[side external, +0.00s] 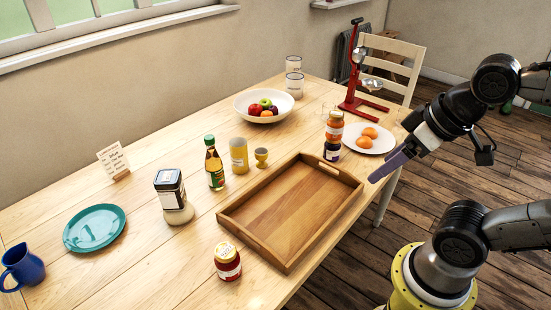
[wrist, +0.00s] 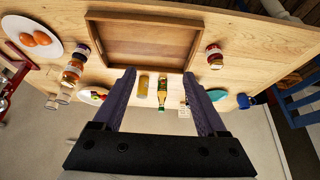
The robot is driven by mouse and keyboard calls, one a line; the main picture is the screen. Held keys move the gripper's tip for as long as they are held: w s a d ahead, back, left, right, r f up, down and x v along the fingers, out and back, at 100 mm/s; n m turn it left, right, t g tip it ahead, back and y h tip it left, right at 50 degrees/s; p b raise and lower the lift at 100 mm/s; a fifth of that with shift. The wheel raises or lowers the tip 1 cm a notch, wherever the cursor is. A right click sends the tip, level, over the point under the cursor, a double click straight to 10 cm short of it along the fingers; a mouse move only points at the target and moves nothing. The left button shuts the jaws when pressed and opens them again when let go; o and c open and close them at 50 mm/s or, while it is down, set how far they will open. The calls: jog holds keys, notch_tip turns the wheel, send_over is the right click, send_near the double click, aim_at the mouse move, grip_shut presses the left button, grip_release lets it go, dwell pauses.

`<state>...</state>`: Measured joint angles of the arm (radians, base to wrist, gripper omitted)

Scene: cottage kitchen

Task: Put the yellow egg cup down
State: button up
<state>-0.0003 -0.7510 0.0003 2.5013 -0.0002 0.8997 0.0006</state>
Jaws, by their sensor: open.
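The yellow egg cup (side external: 261,157) stands upright on the wooden table, just behind the left rear side of the wooden tray (side external: 228,219). It stands to the right of a yellow tumbler (side external: 239,155). My gripper (side external: 378,175) is in the air by the table's right edge, right of the tray and well apart from the egg cup. In the wrist view my gripper (wrist: 159,76) has its two purple fingers wide apart with nothing held between them. I cannot make out the egg cup in the wrist view; the left finger may hide it.
A sauce bottle (side external: 214,165), a large jar (side external: 173,198) and a red jar (side external: 227,262) stand around the tray. Two stacked jars (side external: 333,137) and a plate of orange eggs (side external: 384,146) are at the right. The tray is empty. A fruit bowl (side external: 245,103) stands farther back.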

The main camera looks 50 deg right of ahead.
jog(key=w+r+m+t, duration=0.1)
jog(key=w+r+t, duration=0.35)
jog(key=w, duration=0.65)
jog(key=w+r+m+t, duration=0.1)
jog(key=w+r+t, duration=0.4)
jog(key=w, duration=0.6)
jog(key=w+d+f+m+h, duration=0.1)
jog(key=w+d+h, duration=0.15)
jog(key=w, duration=0.45)
jog(key=w+d+f+m+h, duration=0.1)
jog(key=w+d+f, duration=0.15)
jog(key=f, duration=0.35)
jog(key=w+d+f+m+h, duration=0.1)
jog(key=w+f, duration=0.3)
jog(key=f, duration=0.2)
jog(key=g, duration=0.3)
send_near(259, 152)
jog(key=w, duration=0.1)
jog(key=w+h, duration=0.1)
jog(key=shift+w+d+f+t, duration=0.15)
jog(key=shift+w+f+t, duration=0.1)
jog(key=shift+w+f, duration=0.1)
jog(key=shift+s+f+x, duration=0.1)
jog(key=shift+f+x, duration=0.1)
jog(key=shift+x, duration=1.1)
jog(key=shift+s+f+x, duration=0.1)
jog(key=shift+f+x, duration=0.05)
jog(key=shift+x, duration=1.1)
jog(key=shift+d, duration=0.1)
